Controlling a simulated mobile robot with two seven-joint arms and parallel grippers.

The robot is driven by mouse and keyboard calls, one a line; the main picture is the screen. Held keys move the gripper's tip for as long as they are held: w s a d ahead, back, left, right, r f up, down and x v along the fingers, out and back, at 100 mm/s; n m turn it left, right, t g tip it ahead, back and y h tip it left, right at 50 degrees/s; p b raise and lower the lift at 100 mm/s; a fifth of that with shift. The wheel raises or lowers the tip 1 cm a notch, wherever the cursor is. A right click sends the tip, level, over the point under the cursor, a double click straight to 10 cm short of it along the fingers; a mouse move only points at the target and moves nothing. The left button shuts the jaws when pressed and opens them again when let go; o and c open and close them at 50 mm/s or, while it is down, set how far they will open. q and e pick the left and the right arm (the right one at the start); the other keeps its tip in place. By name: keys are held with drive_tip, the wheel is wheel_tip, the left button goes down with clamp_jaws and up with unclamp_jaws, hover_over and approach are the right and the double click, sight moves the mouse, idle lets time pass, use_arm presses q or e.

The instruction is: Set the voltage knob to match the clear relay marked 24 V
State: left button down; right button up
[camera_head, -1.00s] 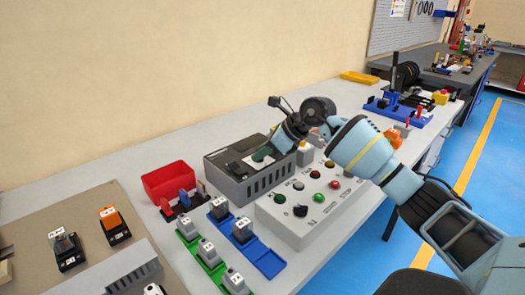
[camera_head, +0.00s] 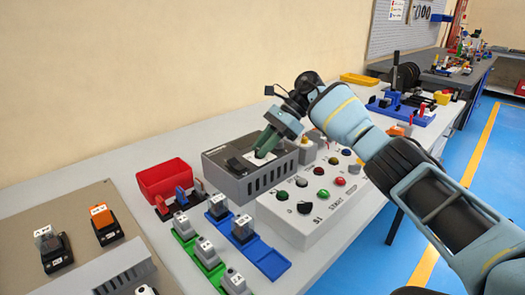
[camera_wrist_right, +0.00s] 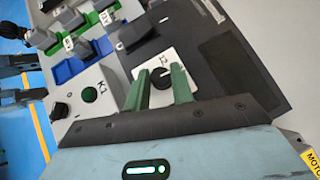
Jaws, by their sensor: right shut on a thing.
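The voltage knob (camera_wrist_right: 161,78) is black and round, on a white plate (camera_wrist_right: 150,66) on top of a dark grey box (camera_head: 222,176). My right gripper (camera_wrist_right: 161,75) has its green fingers on either side of the knob and is shut on it. In the head view my right gripper (camera_head: 263,150) points down at the box top, and its fingers hide the knob. A clear relay (camera_head: 50,242) with a black base sits on the brown mat at the left; its marking is too small to read. My left gripper is not in view.
An orange relay (camera_head: 103,222) stands beside the clear one. A red bin (camera_head: 165,180), green rail (camera_head: 200,252) and blue rail (camera_head: 262,256) with grey relays lie left and in front of the box. A white button panel (camera_head: 308,205) stands just right of it.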

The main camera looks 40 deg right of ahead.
drive_tip(key=shift+n+g+b, duration=0.3)
drive_tip(key=shift+b, duration=0.05)
idle(0.3)
drive_tip(key=o, duration=1)
